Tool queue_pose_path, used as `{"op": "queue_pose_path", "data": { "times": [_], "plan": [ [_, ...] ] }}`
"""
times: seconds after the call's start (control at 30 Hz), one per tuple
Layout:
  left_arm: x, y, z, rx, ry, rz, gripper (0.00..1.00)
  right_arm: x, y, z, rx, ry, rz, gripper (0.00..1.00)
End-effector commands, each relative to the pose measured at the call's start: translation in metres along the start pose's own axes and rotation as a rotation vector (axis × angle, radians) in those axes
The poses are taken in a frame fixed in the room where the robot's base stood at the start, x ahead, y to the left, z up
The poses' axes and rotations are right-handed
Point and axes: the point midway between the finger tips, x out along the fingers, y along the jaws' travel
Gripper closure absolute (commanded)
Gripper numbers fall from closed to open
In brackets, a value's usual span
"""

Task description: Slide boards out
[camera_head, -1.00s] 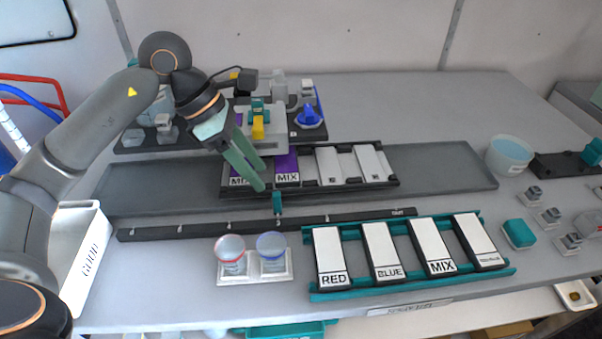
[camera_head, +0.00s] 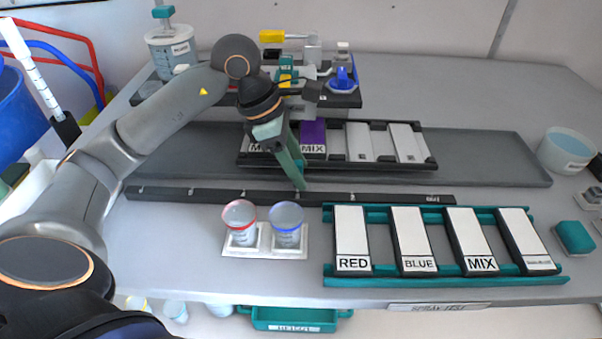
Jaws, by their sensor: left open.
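In the teal rack (camera_head: 364,213) in front lie white boards labelled RED (camera_head: 351,240), BLUE (camera_head: 411,240), MIX (camera_head: 470,241) and one with small lettering (camera_head: 524,240). My right gripper is not in view.
A black rail (camera_head: 390,198) runs between the two racks. The grey tray's right end (camera_head: 490,160) is clear.

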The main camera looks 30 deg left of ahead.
Motion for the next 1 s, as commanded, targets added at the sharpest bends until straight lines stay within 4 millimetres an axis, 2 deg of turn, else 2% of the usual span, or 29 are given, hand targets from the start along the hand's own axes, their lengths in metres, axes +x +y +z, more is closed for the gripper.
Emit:
{"op": "queue_pose_path", "data": {
  "times": [0.33, 0.8, 1.0],
  "plan": [
    [0.0032, -0.0005, -0.0002, 0.000, 0.000, 0.000, 0.49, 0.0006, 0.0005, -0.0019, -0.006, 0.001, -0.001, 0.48],
    [0.0031, -0.0005, -0.0002, 0.001, 0.000, 0.000, 1.00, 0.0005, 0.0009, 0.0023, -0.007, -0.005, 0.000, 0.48],
    [0.0031, -0.0005, -0.0002, 0.001, 0.000, 0.000, 1.00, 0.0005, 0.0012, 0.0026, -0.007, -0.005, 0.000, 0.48]
  ]
}}
